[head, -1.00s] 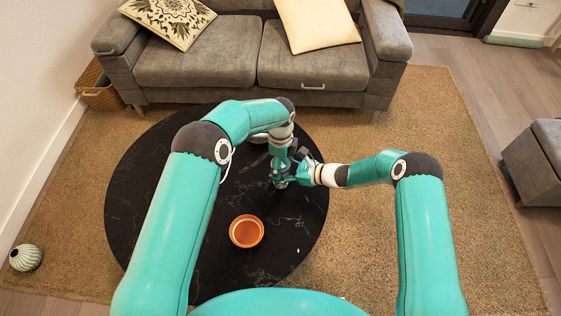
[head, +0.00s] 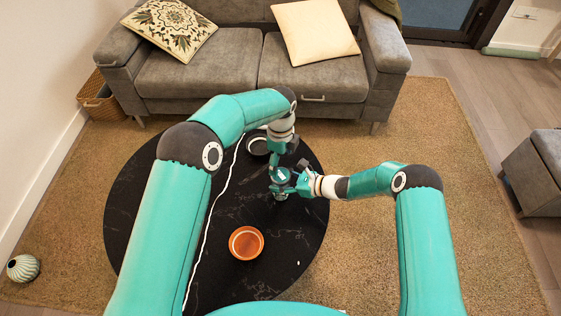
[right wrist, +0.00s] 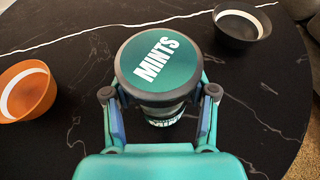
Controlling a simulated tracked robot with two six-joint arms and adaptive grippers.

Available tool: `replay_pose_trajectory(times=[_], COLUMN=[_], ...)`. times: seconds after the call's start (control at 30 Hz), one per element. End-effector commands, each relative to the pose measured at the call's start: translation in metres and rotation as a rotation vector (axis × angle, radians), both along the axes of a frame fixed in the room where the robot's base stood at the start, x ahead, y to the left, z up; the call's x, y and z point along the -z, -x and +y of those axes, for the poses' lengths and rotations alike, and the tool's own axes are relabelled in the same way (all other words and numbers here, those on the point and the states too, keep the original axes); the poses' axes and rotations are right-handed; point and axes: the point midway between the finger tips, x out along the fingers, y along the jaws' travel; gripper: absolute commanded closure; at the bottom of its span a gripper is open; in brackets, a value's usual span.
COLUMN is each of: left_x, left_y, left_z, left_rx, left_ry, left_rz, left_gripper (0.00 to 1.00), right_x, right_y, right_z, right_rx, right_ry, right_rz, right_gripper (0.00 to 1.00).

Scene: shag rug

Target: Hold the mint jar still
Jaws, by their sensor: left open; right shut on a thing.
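The mint jar (head: 281,178) stands on the black table, and its teal lid marked MINTS (right wrist: 158,62) faces the right wrist camera. My right gripper (right wrist: 160,108) is shut on the jar, with one finger on each side of its body below the lid. In the head view my right gripper (head: 291,187) reaches the jar from the right. My left gripper (head: 277,160) is open and points down just above the jar. Its fingertips are small in the head view, and it does not show in the right wrist view.
An orange bowl (head: 246,258) sits on the round black marble table (head: 150,220), nearer to me than the jar. A dark bowl (right wrist: 237,29) stands behind the jar, partly hidden by my left arm in the head view. A grey sofa (head: 215,75) is beyond the table.

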Motion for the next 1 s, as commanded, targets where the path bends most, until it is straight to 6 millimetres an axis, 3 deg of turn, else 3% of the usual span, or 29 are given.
replay_pose_trajectory(times=[0.5,0.87,1.0], left_x=[0.067,0.073,0.073], left_y=[0.001,0.0,0.0], left_z=[0.0,0.0,0.0], left_rx=[-0.003,-0.003,-0.003], left_ry=[-0.001,0.0,0.0], left_rz=[0.002,0.0,0.0], left_gripper=[0.15,0.15,0.35], right_x=[0.0,0.0,0.0], right_y=[0.0,0.0,0.0], right_z=[0.0,0.0,0.0], right_rx=[0.0,-0.001,-0.001], right_ry=[0.0,0.0,0.0], right_rz=[0.0,0.0,0.0], right_gripper=[1.0,1.0,1.0])
